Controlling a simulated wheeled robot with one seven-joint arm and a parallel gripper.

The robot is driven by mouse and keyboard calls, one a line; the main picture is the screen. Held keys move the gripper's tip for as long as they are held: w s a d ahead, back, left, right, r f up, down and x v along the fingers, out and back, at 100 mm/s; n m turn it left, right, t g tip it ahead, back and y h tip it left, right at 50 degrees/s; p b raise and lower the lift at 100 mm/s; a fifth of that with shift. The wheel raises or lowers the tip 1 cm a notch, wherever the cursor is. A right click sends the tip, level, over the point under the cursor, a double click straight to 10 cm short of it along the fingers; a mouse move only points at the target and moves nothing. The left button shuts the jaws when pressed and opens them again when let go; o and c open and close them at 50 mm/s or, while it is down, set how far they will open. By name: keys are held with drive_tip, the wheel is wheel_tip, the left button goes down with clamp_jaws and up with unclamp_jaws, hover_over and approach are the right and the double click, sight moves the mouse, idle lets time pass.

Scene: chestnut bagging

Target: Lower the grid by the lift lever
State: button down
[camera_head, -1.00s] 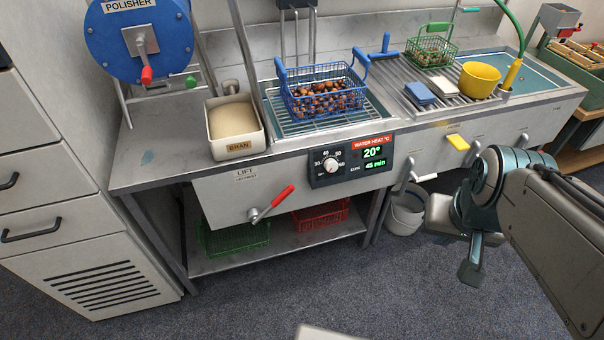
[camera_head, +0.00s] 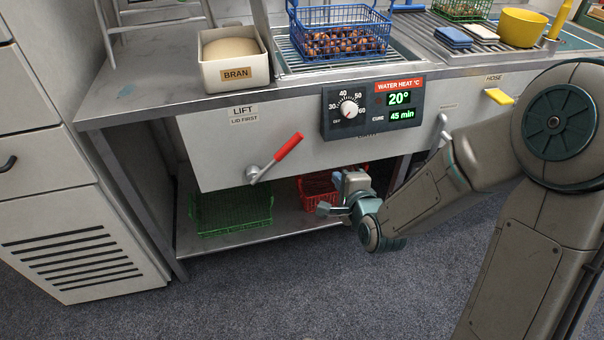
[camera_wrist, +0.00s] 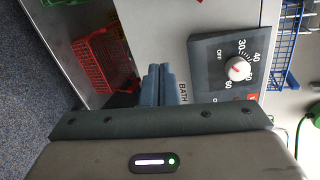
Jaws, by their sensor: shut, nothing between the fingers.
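The lift lever (camera_head: 288,147) has a red grip on a metal pivot, under the LIFT label on the bath's front panel. It slants up and to the right. The wire grid (camera_head: 292,68) lies at the top of the bath, with a blue basket (camera_head: 350,18) of chestnuts on it. My gripper (camera_head: 324,209) is below and right of the lever, in front of the lower shelf, apart from the lever. In the wrist view my gripper (camera_wrist: 160,70) is shut and empty, its fingers together. The lever is not clearly visible there.
The control panel (camera_head: 372,105) with a knob and a 20° display is right of the lever. A bran box (camera_head: 232,72) stands above on the counter. Green (camera_head: 232,213) and red (camera_head: 318,190) crates sit on the lower shelf (camera_head: 270,238). Space before the lever is clear.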

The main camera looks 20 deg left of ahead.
sight(275, 156)
drive_tip(key=a+f+m+t+b, duration=0.1)
drive_tip(key=m, duration=0.1)
drive_tip(key=a+f+m+t+y+b, duration=0.1)
drive_tip(key=f+m+b, duration=0.1)
drive_tip(key=s+a+f+m+t+y+b, duration=0.1)
drive_tip(key=m+b, duration=0.1)
drive_tip(key=m, duration=0.1)
drive_tip(key=shift+a+f, duration=0.25)
drive_tip(key=w+a+r+b, duration=0.2)
drive_tip(key=w+a+r, duration=0.1)
drive_tip(key=w+a, duration=0.4)
drive_tip(key=shift+w+a+b, duration=0.3)
drive_tip(key=shift+a+b, duration=0.1)
drive_tip(key=shift+a, duration=0.25)
drive_tip(key=shift+r, duration=0.2)
